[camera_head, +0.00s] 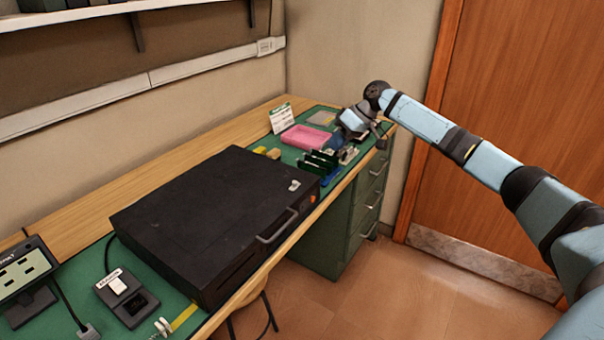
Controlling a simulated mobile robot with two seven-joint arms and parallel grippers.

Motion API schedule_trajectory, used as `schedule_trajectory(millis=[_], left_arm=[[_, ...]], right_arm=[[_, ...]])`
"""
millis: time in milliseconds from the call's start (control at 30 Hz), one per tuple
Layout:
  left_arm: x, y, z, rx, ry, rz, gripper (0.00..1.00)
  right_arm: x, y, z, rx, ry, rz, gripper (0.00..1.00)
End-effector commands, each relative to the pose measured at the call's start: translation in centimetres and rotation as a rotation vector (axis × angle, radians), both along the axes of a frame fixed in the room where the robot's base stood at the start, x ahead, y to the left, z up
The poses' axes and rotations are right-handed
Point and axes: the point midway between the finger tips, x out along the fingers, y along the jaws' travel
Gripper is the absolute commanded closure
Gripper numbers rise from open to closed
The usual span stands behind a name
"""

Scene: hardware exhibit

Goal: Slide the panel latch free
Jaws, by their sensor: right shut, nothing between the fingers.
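A large black case (215,220) lies flat on the workbench, with a metal handle (277,226) on its front face. A small pale latch-like piece (294,185) sits on its top near the right front corner; I cannot tell its exact position or whether it is the panel latch. My right arm reaches in from the right. My right gripper (349,146) is shut and empty over the far end of the bench, beyond the case and apart from it. Its fingertips are small and hard to make out. My left gripper is out of view.
A pink tray (305,138), a white sign (281,119) and upright green boards (318,162) stand on the far bench. A black device (127,298) and a display (24,273) stand at near left. Green drawers (368,195) are below. The floor (400,290) is open.

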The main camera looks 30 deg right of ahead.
Motion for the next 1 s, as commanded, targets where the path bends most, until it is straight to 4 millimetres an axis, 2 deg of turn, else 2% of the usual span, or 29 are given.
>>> schedule_trajectory(millis=[267, 700, 900, 1000], left_arm=[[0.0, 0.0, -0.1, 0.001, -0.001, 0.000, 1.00], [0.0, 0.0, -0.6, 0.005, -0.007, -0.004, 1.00], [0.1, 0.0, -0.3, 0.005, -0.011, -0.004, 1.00], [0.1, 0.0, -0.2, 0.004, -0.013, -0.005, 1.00]], right_arm=[[0.4, 0.7, -1.1, 0.001, 0.001, 0.001, 1.00], [2.9, 5.4, -8.1, 0.001, 0.001, 0.001, 1.00], [2.4, 8.1, -8.0, -0.002, -0.002, 0.002, 1.00], [2.3, 8.8, -8.0, -0.001, 0.000, 0.000, 1.00]])
